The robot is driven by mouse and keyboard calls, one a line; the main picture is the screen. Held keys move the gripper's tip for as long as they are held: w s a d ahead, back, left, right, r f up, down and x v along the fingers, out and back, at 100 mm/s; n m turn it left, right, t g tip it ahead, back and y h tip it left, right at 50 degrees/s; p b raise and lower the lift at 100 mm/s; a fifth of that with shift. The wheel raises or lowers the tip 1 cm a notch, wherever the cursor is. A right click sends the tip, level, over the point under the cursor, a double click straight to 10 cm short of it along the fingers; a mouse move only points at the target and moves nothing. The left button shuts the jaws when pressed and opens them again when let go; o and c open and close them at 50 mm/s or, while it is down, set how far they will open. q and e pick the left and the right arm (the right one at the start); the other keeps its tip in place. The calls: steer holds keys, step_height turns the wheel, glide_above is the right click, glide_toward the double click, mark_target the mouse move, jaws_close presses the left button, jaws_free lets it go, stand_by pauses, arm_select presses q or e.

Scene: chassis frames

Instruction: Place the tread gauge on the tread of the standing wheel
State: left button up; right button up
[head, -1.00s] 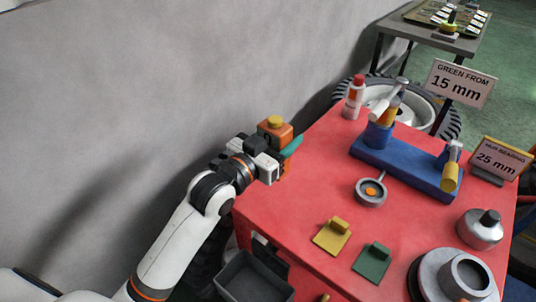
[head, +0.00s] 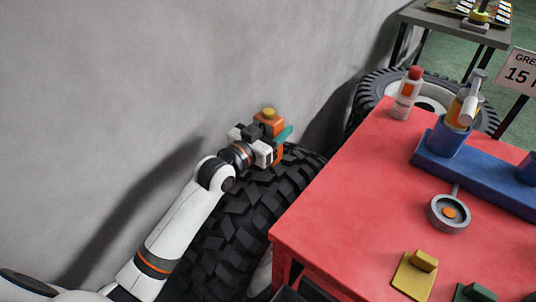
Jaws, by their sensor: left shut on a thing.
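My left gripper (head: 264,150) is shut on the tread gauge (head: 270,122), an orange block with a yellow knob on top and a teal part at its right side. The gripper holds it over the far upper part of the standing wheel (head: 245,225), a black tyre with chunky tread between the wall and the red table. I cannot tell whether the gauge touches the tread. My left arm covers part of the tyre's left side. My right gripper is out of view.
The red table (head: 345,215) stands right of the tyre. The grey wall (head: 120,80) is close on the left. Another wheel (head: 375,90) lies behind.

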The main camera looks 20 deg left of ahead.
arm_select(q)
steer(key=shift+f+b, duration=0.55)
steer(key=shift+f, duration=2.4)
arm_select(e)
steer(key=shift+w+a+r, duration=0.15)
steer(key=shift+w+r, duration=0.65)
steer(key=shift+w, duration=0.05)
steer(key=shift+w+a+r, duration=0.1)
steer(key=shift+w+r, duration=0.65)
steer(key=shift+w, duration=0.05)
arm_select(q)
steer(key=shift+f, duration=0.1)
steer(key=o, duration=1.1)
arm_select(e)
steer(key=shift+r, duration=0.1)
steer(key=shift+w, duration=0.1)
arm_select(q)
steer(key=shift+s, duration=0.15)
steer(key=v, duration=1.1)
steer(key=shift+s+a+p, duration=0.15)
steer(key=shift+s+p, duration=0.2)
steer(key=shift+p, duration=0.05)
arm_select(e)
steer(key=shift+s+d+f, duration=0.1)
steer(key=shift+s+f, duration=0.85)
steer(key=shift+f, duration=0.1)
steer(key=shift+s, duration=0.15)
